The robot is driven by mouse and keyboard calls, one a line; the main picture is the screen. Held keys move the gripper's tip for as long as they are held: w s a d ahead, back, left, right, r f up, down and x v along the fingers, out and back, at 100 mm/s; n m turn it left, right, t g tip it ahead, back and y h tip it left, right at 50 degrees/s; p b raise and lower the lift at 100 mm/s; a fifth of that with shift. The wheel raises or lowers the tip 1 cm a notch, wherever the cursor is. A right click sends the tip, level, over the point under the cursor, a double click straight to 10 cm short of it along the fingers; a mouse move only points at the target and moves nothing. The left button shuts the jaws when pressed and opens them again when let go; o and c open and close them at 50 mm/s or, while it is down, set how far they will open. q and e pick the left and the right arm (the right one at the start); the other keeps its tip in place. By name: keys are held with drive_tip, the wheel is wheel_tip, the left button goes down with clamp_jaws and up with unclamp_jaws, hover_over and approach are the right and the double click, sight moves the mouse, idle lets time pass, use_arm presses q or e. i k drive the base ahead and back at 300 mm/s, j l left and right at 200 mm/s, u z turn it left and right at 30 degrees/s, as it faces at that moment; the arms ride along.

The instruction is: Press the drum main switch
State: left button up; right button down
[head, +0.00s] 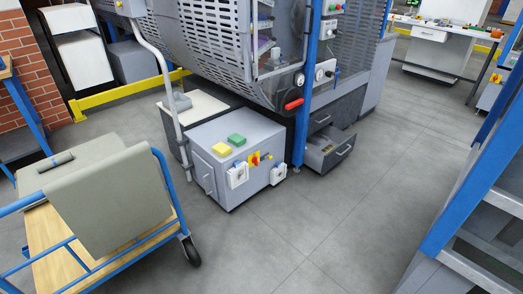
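A large grey perforated drum machine (205,45) stands at the top centre. The drum's frame carries a red handle (293,104), round dials (320,74) and small buttons (333,8). No label is readable, so I cannot tell which control is the drum main switch. Neither gripper is in view.
A blue-framed cart (175,205) with a grey-green draped sheet (108,198) stands at the left. An open drawer (328,150) juts out beside the cabinet. A blue frame (475,175) rises at the right. The grey floor (310,225) between is clear. A yellow rail (125,95) runs behind.

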sight(255, 160)
drive_tip(key=i+l, duration=0.15)
drive_tip(key=i, duration=0.45)
drive_tip(key=i+l, duration=0.15)
drive_tip(key=i, duration=0.45)
drive_tip(key=i+l+u, duration=0.1)
drive_tip(key=i, duration=0.5)
drive_tip(key=i+l, duration=0.2)
drive_tip(key=i, duration=0.4)
